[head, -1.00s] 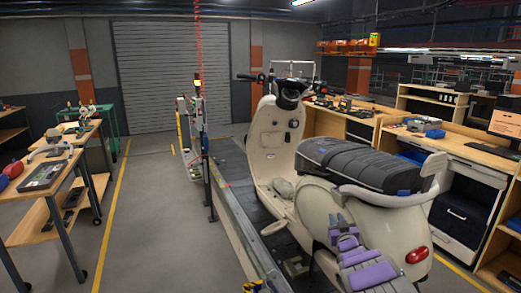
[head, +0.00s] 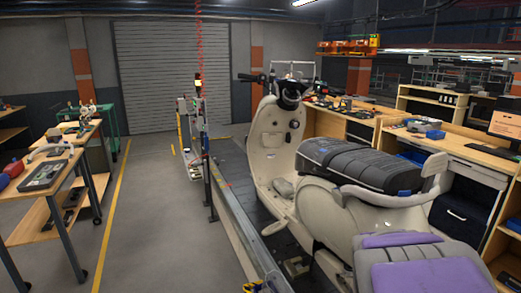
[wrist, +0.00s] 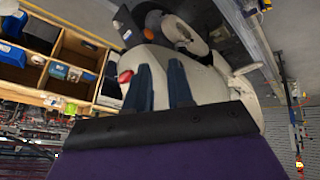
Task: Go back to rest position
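A cream scooter (head: 278,140) stands on the slat conveyor (head: 235,215) in the head view, with a dark grey seat unit (head: 355,163) on it. Purple and grey links of my arm cover its rear at the lower right. My gripper is not visible in the head view. In the wrist view my gripper (wrist: 158,68) shows as two dark blue fingers standing apart with nothing between them. The cream scooter body (wrist: 215,85) and its red tail light (wrist: 125,77) show beyond the fingers. I cannot tell the exact distance to the scooter.
Workbenches (head: 455,145) with shelves and a monitor line the right side. A wooden table with tools (head: 45,175) stands at the left. A post with a signal light (head: 198,85) stands beside the conveyor. The floor (head: 150,215) between the left table and the conveyor is clear.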

